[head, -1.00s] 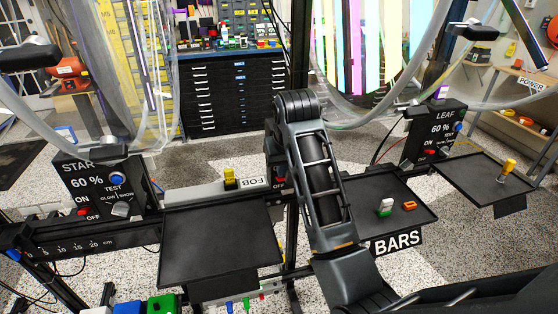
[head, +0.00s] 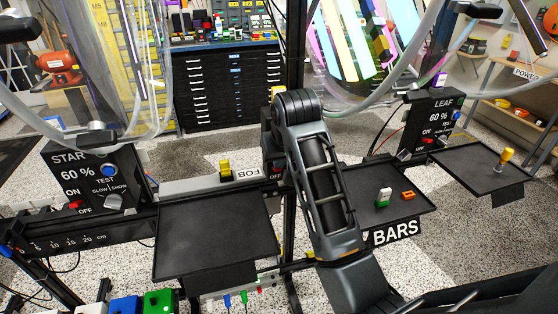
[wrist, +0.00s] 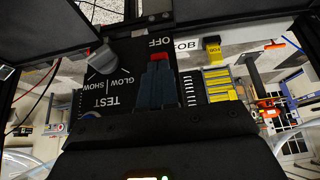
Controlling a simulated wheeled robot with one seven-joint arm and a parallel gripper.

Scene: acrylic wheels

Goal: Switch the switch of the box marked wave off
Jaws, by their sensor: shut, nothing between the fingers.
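In the wrist view, a black control box (wrist: 125,75) shows upside down, with OFF, TEST, GLOW and SHOW lettering. Its name is not readable, so I cannot confirm it is the wave box. A red switch (wrist: 158,56) sits below the OFF word in the picture, and a grey knob (wrist: 102,60) is to its left. My gripper (wrist: 158,66) is shut and empty, with its fingertips at the red switch. I cannot tell if they touch it. In the head view, my arm hides the fingertips and most of this box.
The STAR box (head: 85,190) stands at left and the LEAF box (head: 430,125) at right. A black tray (head: 212,240) is left of my arm, and the BARS tray (head: 370,215) is right of it. A yellow fob (head: 225,167) lies behind the left tray. Clear wheels hang above.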

